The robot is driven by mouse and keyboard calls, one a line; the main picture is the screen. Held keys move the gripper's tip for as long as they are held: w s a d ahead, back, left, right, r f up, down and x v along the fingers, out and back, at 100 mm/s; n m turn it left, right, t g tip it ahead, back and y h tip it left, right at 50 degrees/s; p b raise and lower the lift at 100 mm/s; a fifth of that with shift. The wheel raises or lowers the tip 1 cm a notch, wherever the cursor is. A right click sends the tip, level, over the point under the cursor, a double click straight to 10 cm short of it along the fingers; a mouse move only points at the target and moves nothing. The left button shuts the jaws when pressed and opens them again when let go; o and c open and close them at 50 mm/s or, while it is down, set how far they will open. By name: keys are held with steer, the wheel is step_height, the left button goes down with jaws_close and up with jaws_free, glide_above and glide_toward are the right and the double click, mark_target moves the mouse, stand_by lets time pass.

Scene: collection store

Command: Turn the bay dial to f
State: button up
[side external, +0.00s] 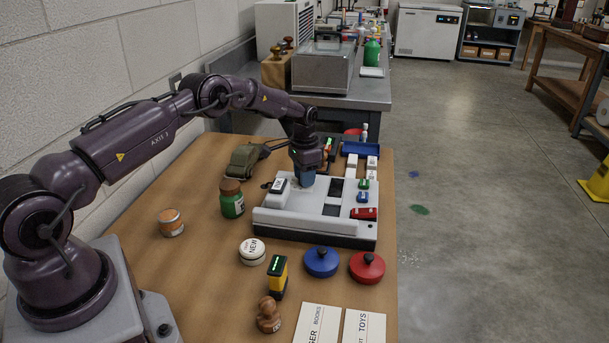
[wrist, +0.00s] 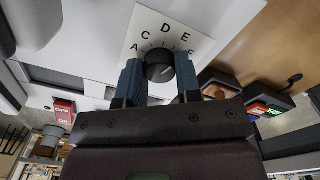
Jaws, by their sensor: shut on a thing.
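The bay dial (wrist: 157,66) is a dark round knob on a white plate (wrist: 190,30) with letters around it. In the wrist view I can read A, C, D and E; the other markings are partly hidden. A pale mark shows on the knob, but I cannot tell which letter it points to. My gripper (wrist: 160,74) is shut on the knob, one finger on each side. In the side view my gripper (side external: 307,181) reaches down onto the grey console (side external: 290,218), and the dial is hidden behind the fingers.
The console also bears a red switch (side external: 364,213) and dark recesses. The table's left front is mostly clear.

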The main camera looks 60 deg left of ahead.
steer(key=m, duration=0.5)
steer(key=shift+m, duration=0.3)
stand_by(0.4)
steer(key=o, duration=0.9)
step_height(320, 180, up, 13)
